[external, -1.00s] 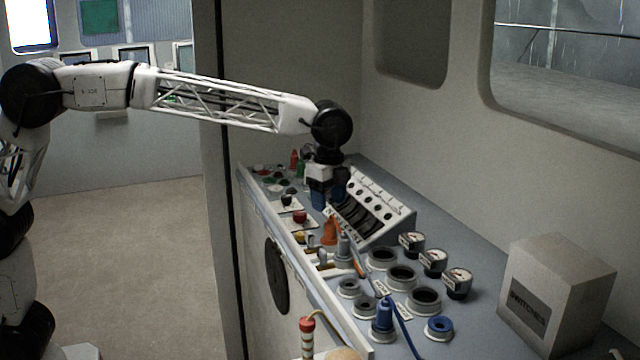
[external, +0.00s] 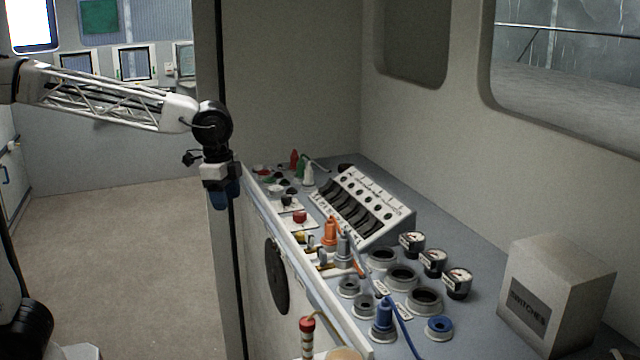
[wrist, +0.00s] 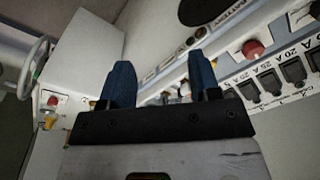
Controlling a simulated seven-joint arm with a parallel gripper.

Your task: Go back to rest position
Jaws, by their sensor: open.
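My gripper (external: 221,196) hangs at the left of the grey console (external: 480,262), past its left edge, pointing down. In the wrist view its two blue fingers (wrist: 160,84) stand apart with nothing between them. My white lattice arm reaches in from the left edge of the external view.
The console carries a sloped switch panel (external: 362,207), red and orange levers, a blue plug (external: 383,316), round sockets and several gauges (external: 433,262). A box marked SWITCHES (external: 556,295) stands at the right. The floor (external: 120,240) left of the console is clear. A handwheel (wrist: 33,68) shows in the wrist view.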

